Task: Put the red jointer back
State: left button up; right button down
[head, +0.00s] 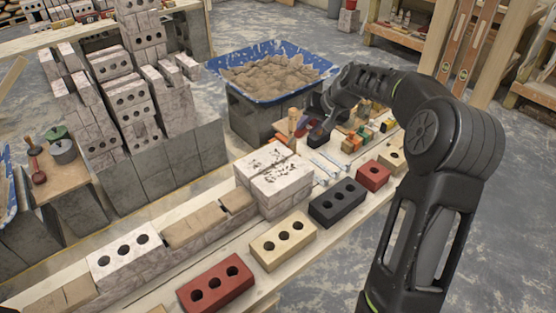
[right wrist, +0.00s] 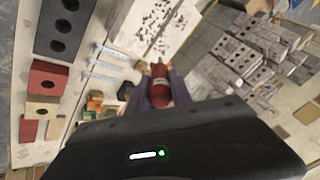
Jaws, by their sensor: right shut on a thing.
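The red jointer (right wrist: 159,88) shows in the right wrist view as a red handle with a narrow tip, pointing away from the wrist. My right gripper (right wrist: 160,95) is shut on it, with the dark fingers on both sides of the handle. In the head view my right gripper (head: 315,122) is over the plank beside the mortar tub, and the jointer is largely hidden there. My left gripper is not in view.
A blue tub of mortar (head: 270,77) stands behind the plank. White bricks (head: 275,177) are stacked left of the gripper. A black brick (head: 338,202), a red brick (head: 373,176) and small tools crowd the plank. A red-handled tool (head: 36,165) stands at far left.

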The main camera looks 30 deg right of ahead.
jog(key=s+a+f+n+g+y, duration=0.1)
jog(key=a+n, duration=0.3)
jog(key=a, duration=1)
jog(key=s+a+f+n+g+y, duration=0.1)
jog(key=s+a+n+y, duration=0.2)
jog(key=a, duration=1.1)
jog(key=shift+s+n, duration=0.4)
jog(key=shift+s, duration=0.4)
jog(key=shift+f, duration=0.1)
